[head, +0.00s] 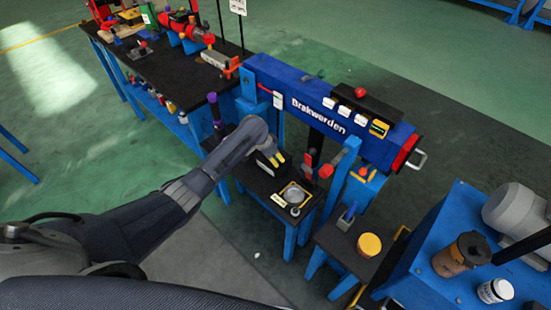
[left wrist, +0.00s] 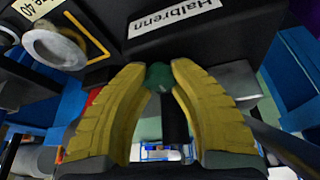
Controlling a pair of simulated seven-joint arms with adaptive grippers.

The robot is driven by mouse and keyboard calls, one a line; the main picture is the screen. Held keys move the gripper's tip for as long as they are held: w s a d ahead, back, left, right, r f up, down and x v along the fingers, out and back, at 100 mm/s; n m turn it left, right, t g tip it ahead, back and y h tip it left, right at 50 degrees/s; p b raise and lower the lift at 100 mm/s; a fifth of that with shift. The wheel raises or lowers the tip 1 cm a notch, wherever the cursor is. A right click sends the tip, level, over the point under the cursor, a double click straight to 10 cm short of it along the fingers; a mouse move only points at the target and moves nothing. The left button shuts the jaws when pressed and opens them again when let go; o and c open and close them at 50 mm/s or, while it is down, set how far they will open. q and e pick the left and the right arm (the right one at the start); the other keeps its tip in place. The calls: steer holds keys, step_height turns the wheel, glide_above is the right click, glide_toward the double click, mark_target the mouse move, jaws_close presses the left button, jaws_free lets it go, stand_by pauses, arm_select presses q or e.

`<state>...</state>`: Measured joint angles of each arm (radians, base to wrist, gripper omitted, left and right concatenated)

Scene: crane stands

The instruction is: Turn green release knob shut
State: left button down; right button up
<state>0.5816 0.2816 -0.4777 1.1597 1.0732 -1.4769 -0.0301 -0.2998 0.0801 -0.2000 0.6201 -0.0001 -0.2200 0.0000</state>
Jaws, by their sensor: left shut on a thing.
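The green release knob (left wrist: 159,77) shows in the left wrist view between the yellow fingertips, below a dark block with a white label reading "Halbrenn" (left wrist: 174,17). My left gripper (left wrist: 158,80) is shut on the knob, with a finger on each side of it. In the head view my left gripper (head: 272,163) is at the small black-topped stand in front of the blue beam. The knob is hidden there by the gripper and arm. My right gripper is not in either view.
A blue beam marked "Brakwerden" (head: 320,113) stands just behind my left gripper. A round grey dish in a yellow-edged frame (head: 292,195) and a red knob (head: 326,171) are close on its right. A tool-covered bench (head: 150,62) stands at the back left.

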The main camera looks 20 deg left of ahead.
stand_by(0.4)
arm_select(q)
steer(key=c, duration=1)
jaws_free()
steer(key=shift+c, duration=0.2)
